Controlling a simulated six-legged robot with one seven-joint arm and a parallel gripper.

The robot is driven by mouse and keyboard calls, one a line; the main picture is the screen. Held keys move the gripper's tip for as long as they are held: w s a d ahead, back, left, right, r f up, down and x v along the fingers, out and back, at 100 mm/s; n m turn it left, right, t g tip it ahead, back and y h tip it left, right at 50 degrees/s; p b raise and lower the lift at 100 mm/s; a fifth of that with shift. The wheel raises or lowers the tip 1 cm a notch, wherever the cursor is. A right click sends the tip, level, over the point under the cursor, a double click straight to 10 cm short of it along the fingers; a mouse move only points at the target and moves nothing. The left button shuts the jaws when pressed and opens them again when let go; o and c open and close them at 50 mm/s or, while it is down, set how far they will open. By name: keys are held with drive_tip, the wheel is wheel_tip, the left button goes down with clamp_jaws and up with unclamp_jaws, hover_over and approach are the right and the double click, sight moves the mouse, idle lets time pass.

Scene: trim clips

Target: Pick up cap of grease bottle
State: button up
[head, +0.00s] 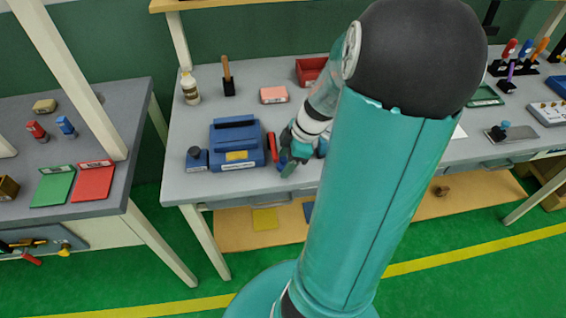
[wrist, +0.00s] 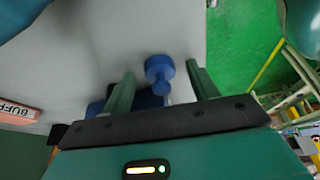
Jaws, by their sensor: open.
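A blue round-headed piece with a short stem (wrist: 158,67), which looks like the cap, lies between my fingers in the wrist view. A darker blue body sits below it, partly hidden by my gripper. My gripper (wrist: 160,72) is open, with one green finger on each side of the blue piece; I cannot tell whether either touches it. In the head view my gripper (head: 287,165) is low over the front of the grey bench, right of a blue box, and mostly hides the piece. A white bottle (head: 190,88) stands at the back left of the bench; its label is unreadable.
The blue box (head: 236,146) and a red upright piece (head: 272,147) stand close left of my gripper. A dark blue block with a knob (head: 196,159) is farther left. A pinkish labelled block (head: 273,95) and a red bin (head: 310,70) stand behind. The bench's front edge is near.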

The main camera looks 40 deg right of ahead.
drive_tip(key=c, duration=1)
drive_tip(key=shift+r, duration=0.35)
drive_tip(key=shift+c, duration=0.2)
